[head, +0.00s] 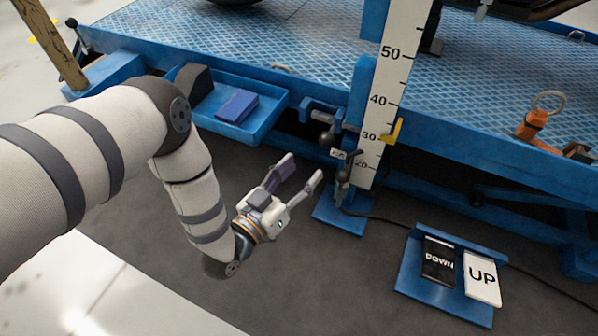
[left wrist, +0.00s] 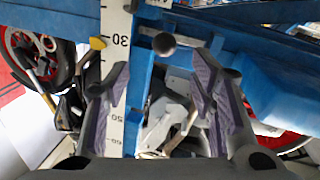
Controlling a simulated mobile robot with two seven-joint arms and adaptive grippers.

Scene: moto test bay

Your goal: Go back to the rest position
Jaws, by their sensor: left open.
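My left gripper (head: 297,178) is open and empty in the head view. Its fingers point up and to the right, toward the foot of the white height scale (head: 392,85), and do not touch it. In the left wrist view both fingers of the gripper (left wrist: 162,85) stand apart, with the scale (left wrist: 115,50) and a round dark knob (left wrist: 164,43) beyond them. My right gripper does not show in either view.
A blue lift platform (head: 300,65) spans the back. A blue tray (head: 262,122) with a dark blue block (head: 237,106) hangs on its edge. A DOWN pedal (head: 438,262) and an UP pedal (head: 482,279) sit at lower right. A yellow pointer (head: 393,132) is on the scale.

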